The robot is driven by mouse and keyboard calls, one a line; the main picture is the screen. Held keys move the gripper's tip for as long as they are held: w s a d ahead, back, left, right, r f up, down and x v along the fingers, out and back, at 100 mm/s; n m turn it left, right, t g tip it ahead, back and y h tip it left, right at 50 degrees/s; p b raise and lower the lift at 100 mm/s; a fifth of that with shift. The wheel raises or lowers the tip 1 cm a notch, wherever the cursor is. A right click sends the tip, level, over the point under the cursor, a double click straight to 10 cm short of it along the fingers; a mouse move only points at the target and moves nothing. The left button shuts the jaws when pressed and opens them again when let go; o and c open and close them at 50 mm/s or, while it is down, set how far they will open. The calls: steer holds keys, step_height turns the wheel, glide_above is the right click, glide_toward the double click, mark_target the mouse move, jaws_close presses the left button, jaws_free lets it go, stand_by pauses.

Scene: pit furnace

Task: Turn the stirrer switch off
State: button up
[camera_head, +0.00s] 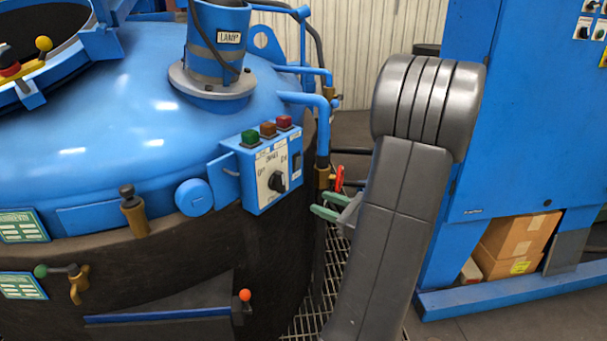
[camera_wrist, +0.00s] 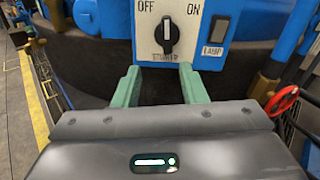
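The stirrer switch (camera_head: 277,181) is a black rotary knob on a white plate, on the blue control box (camera_head: 251,196) at the side of the furnace. In the wrist view the knob (camera_wrist: 167,36) stands about upright between the words OFF at upper left and ON at upper right. My gripper (camera_head: 322,204) is to the right of the box in the head view. In the wrist view its two green fingers (camera_wrist: 160,70) are apart, with nothing between them. They lie below the knob in the picture and are not around it.
Green, brown and red buttons (camera_head: 268,130) top the box. A dark lamp switch (camera_wrist: 218,27) sits right of the knob. Blue pipes (camera_head: 322,115) rise behind the box. A red handwheel (camera_wrist: 283,101) is at right. A blue cabinet (camera_head: 510,120) stands farther right.

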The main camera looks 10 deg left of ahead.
mark_target(283, 183)
steer(key=x, duration=0.9)
steer(key=w+x, duration=0.1)
steer(key=x, duration=0.3)
steer(key=shift+w+r+b, duration=0.2)
steer(key=shift+r+b, duration=0.1)
steer(key=shift+b, duration=0.1)
jaws_close()
